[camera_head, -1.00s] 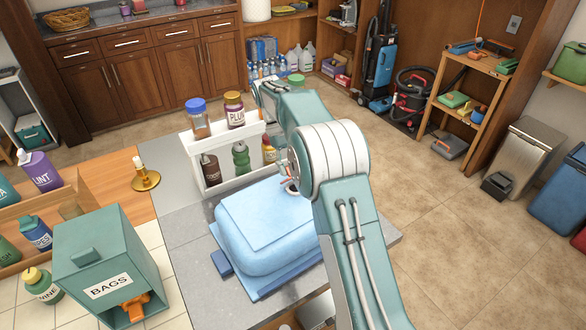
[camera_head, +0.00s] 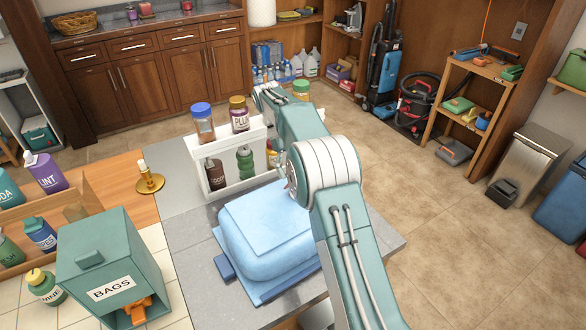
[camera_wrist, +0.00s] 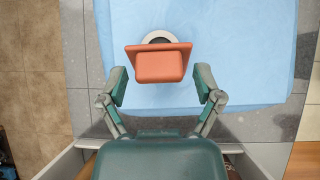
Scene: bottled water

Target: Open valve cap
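The light blue water container (camera_head: 262,235) lies on the grey counter. My gripper cannot be made out in the head view, where my arm covers the container's right side. In the wrist view, an orange-red valve cap (camera_wrist: 160,67) lies ahead of my gripper (camera_wrist: 161,84), with a wide flange and a squarish block. A white ring with a dark centre (camera_wrist: 158,36) shows just behind it. The container's blue surface (camera_wrist: 235,50) fills the background. My two green fingers are spread on either side of the cap, with gaps between; the gripper is open.
A white rack (camera_head: 237,186) with several bottles stands behind the container, close to my arm. A green BAGS box (camera_head: 100,265), a brass candle holder (camera_head: 149,183) and a wooden bottle rack (camera_head: 80,205) stand to the left. The tiled floor (camera_head: 460,250) at right is open.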

